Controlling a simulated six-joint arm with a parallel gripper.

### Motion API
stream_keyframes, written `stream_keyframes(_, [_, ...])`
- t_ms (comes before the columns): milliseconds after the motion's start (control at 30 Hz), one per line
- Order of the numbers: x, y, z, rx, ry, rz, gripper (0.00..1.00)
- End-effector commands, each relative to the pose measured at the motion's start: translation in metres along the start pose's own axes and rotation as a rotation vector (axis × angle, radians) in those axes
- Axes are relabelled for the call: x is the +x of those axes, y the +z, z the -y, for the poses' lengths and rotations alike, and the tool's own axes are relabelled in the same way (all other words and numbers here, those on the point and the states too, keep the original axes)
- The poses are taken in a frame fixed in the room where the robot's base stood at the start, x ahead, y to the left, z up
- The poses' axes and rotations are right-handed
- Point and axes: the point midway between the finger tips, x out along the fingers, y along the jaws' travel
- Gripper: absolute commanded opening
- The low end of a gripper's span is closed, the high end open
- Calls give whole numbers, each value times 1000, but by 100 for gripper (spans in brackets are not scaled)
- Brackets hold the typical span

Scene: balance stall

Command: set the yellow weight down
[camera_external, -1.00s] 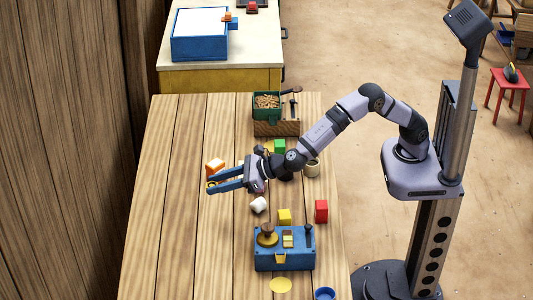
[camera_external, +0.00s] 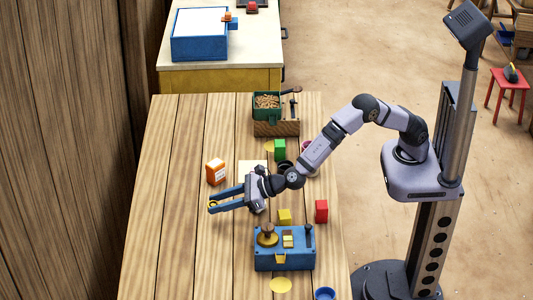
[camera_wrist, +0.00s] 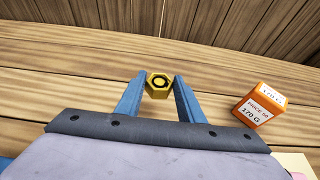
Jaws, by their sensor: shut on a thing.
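The yellow weight (camera_wrist: 159,86) is a small six-sided piece with a dark ring on its face, seen in the wrist view. My gripper (camera_wrist: 160,80) is shut on it, with one blue finger on each side. In the external view, my gripper (camera_external: 212,200) reaches left over the wooden table, and a bit of the weight (camera_external: 212,205) shows at the fingertips. I cannot tell whether the weight touches the table or hangs just above it.
The table's left front is clear.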

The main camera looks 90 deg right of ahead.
Motion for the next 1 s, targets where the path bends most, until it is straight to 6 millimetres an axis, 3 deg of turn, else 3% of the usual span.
stream_keyframes(300, [13, -30, 0, -2, 0, 0, 7])
stream_keyframes(1000, [17, -40, 0, -1, 1, 1, 7])
